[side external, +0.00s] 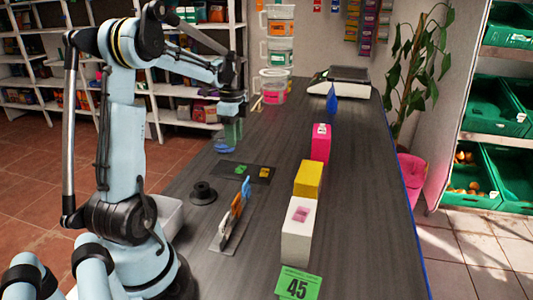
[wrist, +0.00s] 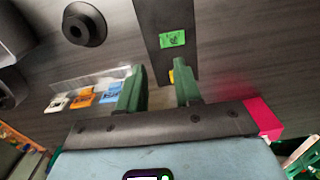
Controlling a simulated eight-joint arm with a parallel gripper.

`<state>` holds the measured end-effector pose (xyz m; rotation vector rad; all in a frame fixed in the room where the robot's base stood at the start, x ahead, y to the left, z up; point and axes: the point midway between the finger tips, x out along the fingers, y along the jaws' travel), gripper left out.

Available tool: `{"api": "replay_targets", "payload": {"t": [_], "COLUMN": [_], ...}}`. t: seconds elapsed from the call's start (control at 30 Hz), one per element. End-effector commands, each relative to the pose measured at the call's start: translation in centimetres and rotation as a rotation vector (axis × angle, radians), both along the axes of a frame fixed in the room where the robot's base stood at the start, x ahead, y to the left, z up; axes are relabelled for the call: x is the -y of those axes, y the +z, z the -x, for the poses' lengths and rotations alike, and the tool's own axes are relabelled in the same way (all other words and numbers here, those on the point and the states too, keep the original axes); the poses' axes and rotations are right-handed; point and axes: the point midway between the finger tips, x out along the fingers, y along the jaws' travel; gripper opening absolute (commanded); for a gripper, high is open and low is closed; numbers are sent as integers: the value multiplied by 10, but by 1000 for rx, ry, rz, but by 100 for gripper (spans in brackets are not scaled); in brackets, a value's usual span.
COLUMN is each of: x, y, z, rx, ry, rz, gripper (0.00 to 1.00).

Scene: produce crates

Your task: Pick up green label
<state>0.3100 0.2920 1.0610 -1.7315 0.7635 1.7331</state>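A small green label (side external: 242,170) lies on a dark mat (side external: 232,178) on the counter. In the wrist view the green label (wrist: 172,39) has dark marks on it and lies beyond my fingertips, slightly right of the gap. A yellow label (side external: 265,172) lies beside it on the mat; in the wrist view the yellow label (wrist: 171,76) is partly hidden by the right finger. My gripper (side external: 229,131) is above the counter, behind the mat in the side view. In the wrist view my gripper (wrist: 158,76) has two green fingers apart with nothing held between them.
A black round piece (side external: 203,193) and a clear holder with colored cards (side external: 234,222) stand near the mat. Pink (side external: 320,143), yellow (side external: 308,179) and white (side external: 298,231) boxes line the right. A green "45" card (side external: 298,285) stands in front.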

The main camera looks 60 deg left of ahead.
Motion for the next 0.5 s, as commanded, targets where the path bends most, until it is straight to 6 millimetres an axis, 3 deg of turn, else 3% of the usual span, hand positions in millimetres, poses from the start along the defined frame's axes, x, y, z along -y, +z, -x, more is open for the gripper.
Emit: {"api": "replay_targets", "payload": {"t": [0.23, 0.5], "x": [0, 0], "y": [-38, -55], "z": [-1, -1], "rx": [1, 1], "ry": [0, 1], "rz": [-1, -1], "gripper": [34, 34]}}
